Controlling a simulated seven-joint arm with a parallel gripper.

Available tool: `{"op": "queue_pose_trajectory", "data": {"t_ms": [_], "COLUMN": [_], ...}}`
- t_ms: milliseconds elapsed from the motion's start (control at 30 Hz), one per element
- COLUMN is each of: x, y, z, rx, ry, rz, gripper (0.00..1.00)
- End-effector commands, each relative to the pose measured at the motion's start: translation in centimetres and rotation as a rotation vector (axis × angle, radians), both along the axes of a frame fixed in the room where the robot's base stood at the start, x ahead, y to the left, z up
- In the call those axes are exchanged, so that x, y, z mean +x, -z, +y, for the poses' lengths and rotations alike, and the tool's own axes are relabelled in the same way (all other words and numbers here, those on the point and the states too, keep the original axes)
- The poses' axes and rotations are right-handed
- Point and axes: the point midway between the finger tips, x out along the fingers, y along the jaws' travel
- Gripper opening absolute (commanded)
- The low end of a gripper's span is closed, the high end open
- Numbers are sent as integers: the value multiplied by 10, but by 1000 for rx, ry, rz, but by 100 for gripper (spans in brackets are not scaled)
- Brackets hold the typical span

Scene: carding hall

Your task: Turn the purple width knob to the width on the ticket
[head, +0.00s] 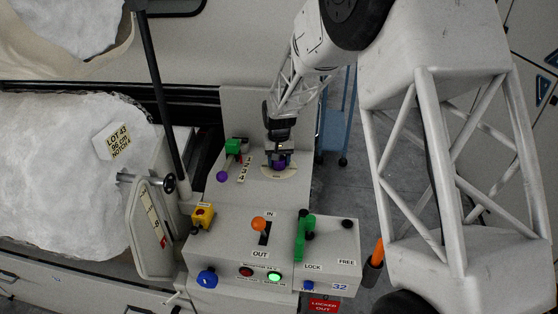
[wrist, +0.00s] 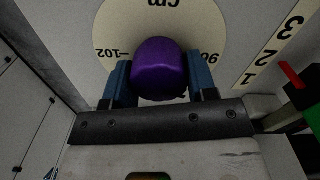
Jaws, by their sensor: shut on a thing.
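The purple width knob (wrist: 158,70) sits on a cream round dial (wrist: 110,30) lettered "cm", with 102 and 90 readable in the wrist view. My gripper (wrist: 158,82) is shut on the knob, one blue finger on each side. In the head view the knob (head: 279,164) is mostly hidden under my gripper (head: 281,154). The knob's pointer and the dial marks under my gripper are hidden, so the set width cannot be read. The ticket (head: 119,141) on the white fibre at the left reads LOT 43, 96 cm, NOTCH 4.
A black post (head: 160,90) rises left.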

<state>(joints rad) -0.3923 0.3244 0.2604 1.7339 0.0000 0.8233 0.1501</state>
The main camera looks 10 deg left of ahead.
Motion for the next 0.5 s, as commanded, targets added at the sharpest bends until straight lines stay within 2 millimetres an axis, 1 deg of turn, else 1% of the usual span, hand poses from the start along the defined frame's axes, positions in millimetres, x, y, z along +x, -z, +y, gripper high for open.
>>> {"op": "queue_pose_trajectory", "data": {"t_ms": [200, 500], "x": [0, 0], "y": [0, -1], "z": [0, 1], "rx": [0, 0], "ry": [-180, -329], "rz": [0, -1], "gripper": [28, 28]}}
